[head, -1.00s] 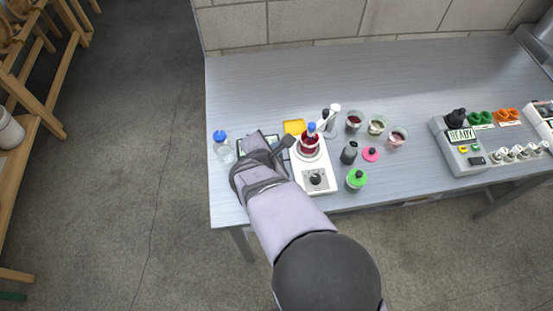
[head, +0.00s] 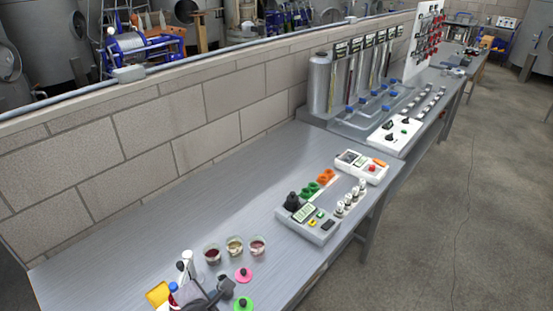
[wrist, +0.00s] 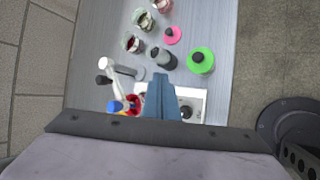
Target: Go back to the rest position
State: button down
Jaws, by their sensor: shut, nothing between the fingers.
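My gripper (wrist: 161,88) points down over the bench in the wrist view, its blue-grey fingers together with nothing between them. In the head view only its dark end (head: 222,290) shows at the bottom edge. Below it in the wrist view lies a white device with a dark knob (wrist: 186,112), partly covered by the fingers. Most of my arm is outside the head view.
Near the gripper stand a dark grey cylinder (wrist: 163,58), a green-topped item (wrist: 201,60), a pink disc (wrist: 172,35) and several glass beakers (head: 235,246). A grey instrument (head: 308,223) stands further right. The bench's back left is clear (head: 130,260), before a block wall (head: 150,140).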

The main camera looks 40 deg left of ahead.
jog(key=w+d+r+m+h, duration=0.1)
jog(key=w+d+m+h, duration=0.2)
jog(key=w+d+m, duration=0.7)
jog(key=w+d+r+m+h, duration=0.2)
jog(key=w+d+m+h, duration=0.15)
jog(key=w+d, duration=1.15)
jog(key=s+d+m+g+h, duration=0.1)
jog(key=s+d+m+g, duration=0.15)
jog(key=d+m, duration=0.6)
jog(key=s+d+m+g, duration=0.1)
jog(key=s+d+m, duration=0.2)
jog(key=d, duration=1)
jog(key=s+d+m+g+y, duration=0.1)
jog(key=s+d+m+g, duration=0.1)
jog(key=s+d+m, duration=0.6)
jog(key=shift+s+d+m+y, duration=0.15)
jog(key=shift+d+m+y, duration=0.2)
jog(key=shift+d+m, duration=0.3)
jog(key=shift+a, duration=0.15)
